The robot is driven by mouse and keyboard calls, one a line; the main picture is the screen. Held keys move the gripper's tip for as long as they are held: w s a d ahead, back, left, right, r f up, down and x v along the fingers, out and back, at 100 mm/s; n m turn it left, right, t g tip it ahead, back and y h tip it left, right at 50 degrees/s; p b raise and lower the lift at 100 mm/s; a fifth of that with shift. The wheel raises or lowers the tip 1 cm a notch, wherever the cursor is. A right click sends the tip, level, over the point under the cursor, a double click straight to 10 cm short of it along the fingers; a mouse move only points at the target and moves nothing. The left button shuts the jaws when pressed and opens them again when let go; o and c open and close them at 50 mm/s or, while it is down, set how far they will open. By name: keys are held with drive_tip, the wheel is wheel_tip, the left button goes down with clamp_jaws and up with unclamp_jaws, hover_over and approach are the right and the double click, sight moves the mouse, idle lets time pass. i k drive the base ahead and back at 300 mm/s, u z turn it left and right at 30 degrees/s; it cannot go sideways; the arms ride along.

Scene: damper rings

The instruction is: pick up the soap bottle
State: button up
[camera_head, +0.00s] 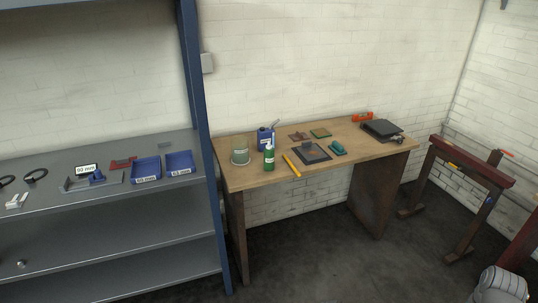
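The soap bottle (269,156) is green with a white label and a pale pump top. It stands upright on the wooden table (235,179), towards the table's left front part. A blue can (264,137) with a spout stands close behind it. A clear greenish jar (240,152) stands to its left. A yellow stick-like thing (291,165) lies to its right. My gripper does not show in this view.
A grey shelf unit with a blue post (197,100) stands left of the table and holds two blue bins (146,170). Flat dark items (381,129) lie at the table's right end. A trestle (470,177) stands right. Dark floor in front is clear.

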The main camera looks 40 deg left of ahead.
sight(268, 150)
drive_tip(key=u, duration=0.3)
drive_tip(key=i, duration=0.9)
drive_tip(key=u, duration=0.75)
drive_tip(key=i, duration=0.7)
drive_tip(key=u, duration=0.3)
drive_tip(key=k, duration=0.9)
drive_tip(key=u, duration=0.15)
drive_tip(key=i, duration=0.45)
drive_tip(key=z, duration=0.05)
